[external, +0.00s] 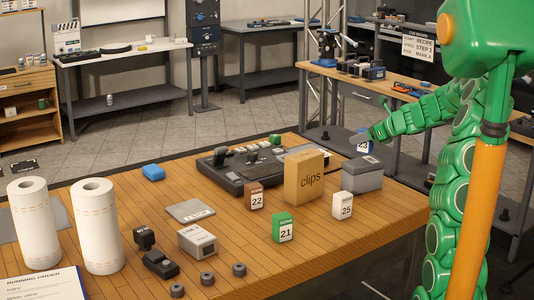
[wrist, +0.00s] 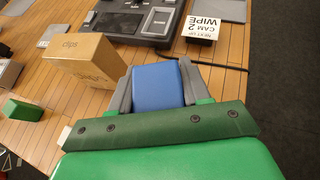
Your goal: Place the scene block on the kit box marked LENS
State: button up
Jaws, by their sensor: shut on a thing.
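My gripper (external: 364,139) is shut on a blue scene block (external: 364,147), whose white label seems to read 23. The block is held over a grey box (external: 362,178) at the table's right side; I cannot tell whether they touch. In the wrist view the blue block (wrist: 157,86) sits between both fingers and hides what is under it. A pale grey box (external: 197,241) stands at the front middle, its label too small to read surely. I cannot tell which box is marked LENS.
A cardboard box marked clips (external: 305,177) stands left of the grey box. Blocks 22 (external: 254,196), 21 (external: 283,227) and 25 (external: 342,205) stand near it. A dark console (external: 225,178) lies behind. Two paper rolls (external: 97,225) stand at left.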

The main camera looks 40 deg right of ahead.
aim_at(361, 146)
jog(key=shift+w+f, duration=0.15)
jog(key=shift+f, duration=1.5)
jog(key=shift+f, duration=0.1)
jog(key=o, duration=1.1)
jog(key=shift+d, duration=0.1)
jog(key=v, duration=1.2)
